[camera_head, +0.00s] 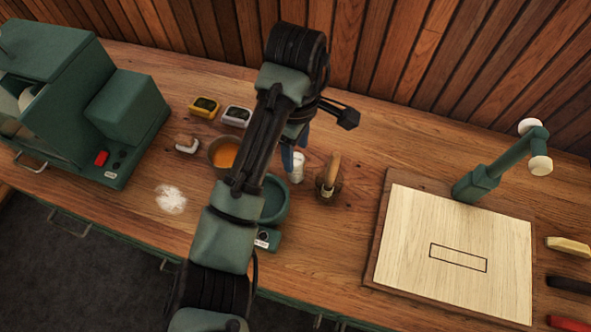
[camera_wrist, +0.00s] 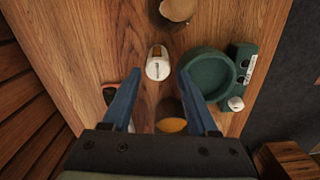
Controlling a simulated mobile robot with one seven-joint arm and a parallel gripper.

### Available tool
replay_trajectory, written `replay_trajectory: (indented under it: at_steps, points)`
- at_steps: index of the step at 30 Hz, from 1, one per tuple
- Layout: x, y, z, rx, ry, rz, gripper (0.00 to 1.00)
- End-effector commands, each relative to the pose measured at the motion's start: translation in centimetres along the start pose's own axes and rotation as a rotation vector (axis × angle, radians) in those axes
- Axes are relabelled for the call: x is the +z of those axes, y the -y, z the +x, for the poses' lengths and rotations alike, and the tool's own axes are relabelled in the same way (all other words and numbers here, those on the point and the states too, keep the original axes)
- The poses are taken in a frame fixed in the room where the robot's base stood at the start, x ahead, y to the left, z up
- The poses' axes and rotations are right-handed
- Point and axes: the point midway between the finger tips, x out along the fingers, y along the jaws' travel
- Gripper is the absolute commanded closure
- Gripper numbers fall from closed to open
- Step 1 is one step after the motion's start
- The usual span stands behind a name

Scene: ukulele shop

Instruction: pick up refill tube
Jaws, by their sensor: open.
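I see bare wood between the fingers and the tube's sides. I cannot tell how far the tips are above the bench.
The green round dish (camera_head: 274,203) sits close to the tube, partly behind my arm. A wooden-handled brush (camera_head: 331,175) stands on the other side. A bowl of orange stuff (camera_head: 224,155) and a green machine (camera_head: 129,105) are left. A pale board (camera_head: 455,255) lies right.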

Motion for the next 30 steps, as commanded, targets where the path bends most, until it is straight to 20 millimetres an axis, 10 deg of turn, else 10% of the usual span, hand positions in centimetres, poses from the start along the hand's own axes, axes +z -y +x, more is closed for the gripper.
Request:
replay_trajectory:
  at_steps: [24,30]
  points:
    - [-0.4,-0.2,5.5,0.002,0.000,0.001,0.41]
    - [-0.4,-0.2,5.5,0.002,0.000,0.001,0.77]
